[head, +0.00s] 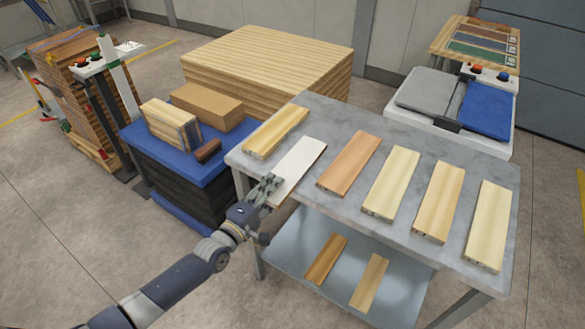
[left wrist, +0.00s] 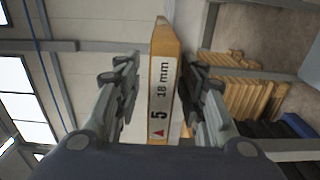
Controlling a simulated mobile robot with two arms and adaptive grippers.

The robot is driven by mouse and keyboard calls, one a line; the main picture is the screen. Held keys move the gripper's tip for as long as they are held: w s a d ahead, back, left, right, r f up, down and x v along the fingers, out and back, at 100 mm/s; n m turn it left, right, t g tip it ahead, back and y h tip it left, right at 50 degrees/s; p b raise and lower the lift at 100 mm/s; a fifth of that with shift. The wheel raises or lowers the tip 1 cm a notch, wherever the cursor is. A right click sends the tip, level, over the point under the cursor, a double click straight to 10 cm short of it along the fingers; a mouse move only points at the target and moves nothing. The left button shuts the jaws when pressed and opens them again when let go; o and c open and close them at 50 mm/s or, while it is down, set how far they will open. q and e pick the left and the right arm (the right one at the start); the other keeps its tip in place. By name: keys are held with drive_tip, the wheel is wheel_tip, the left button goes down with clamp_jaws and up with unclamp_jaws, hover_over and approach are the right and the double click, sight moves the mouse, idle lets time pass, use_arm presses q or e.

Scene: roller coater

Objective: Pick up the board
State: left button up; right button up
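The board at my left gripper has a white top face (head: 299,163) in the head view. It lies on the grey table, second from the left in the row. In the left wrist view its wooden end (left wrist: 164,95) carries a label reading "5" and "18 mm". My left gripper (head: 272,188) is at the board's near end, by the table's front edge. Its fingers (left wrist: 160,82) stand on either side of that end, with a narrow gap showing on one side, so it looks open around the board. My right gripper is not in view.
Several other boards (head: 347,161) lie beside it on the grey table (head: 414,132), with more on the lower shelf (head: 374,262). A blue-topped stand (head: 160,149) with blocks is to the left. A large wood stack (head: 270,58) stands behind. Floor at the front left is clear.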

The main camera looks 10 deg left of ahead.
use_arm(q)
clamp_jaws()
drive_tip(key=shift+r, duration=0.1)
